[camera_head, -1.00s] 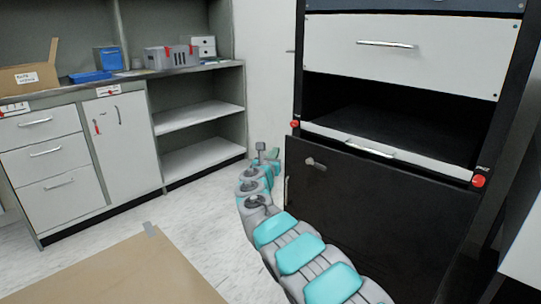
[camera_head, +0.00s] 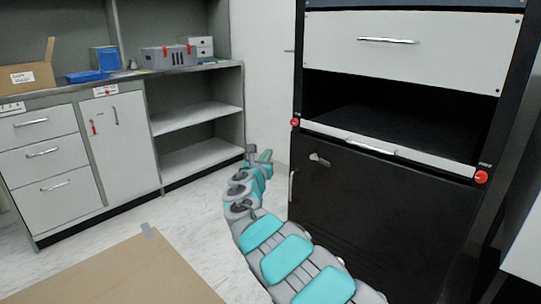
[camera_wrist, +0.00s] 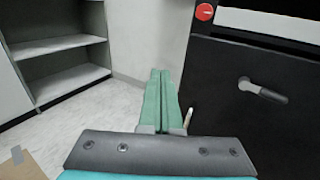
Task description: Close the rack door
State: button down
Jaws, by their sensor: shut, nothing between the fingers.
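The black rack (camera_head: 300,60) stands on the right in the head view. Its lower front is a dark door panel (camera_head: 385,195) with a small grey latch handle (camera_head: 319,159) near its upper left; the panel also shows at the right of the wrist view (camera_wrist: 225,70). A pale upright handle (camera_head: 291,186) shows at the panel's left edge. I cannot tell whether the panel is fully flush. My gripper (camera_head: 258,154) is left of the panel, apart from the latch handle. In the wrist view its teal fingers (camera_wrist: 160,74) are together and empty, beside the panel's left edge.
Above the panel are an open dark bay with a pale front strip (camera_head: 400,151), red knobs (camera_head: 481,177) and a white drawer (camera_head: 400,45). Cabinets (camera_head: 45,170) and open shelves (camera_head: 200,120) stand left. Cardboard (camera_head: 130,275) lies in front; pale floor is clear between.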

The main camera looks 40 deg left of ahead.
jog(key=s, duration=1)
jog(key=shift+a, duration=0.25)
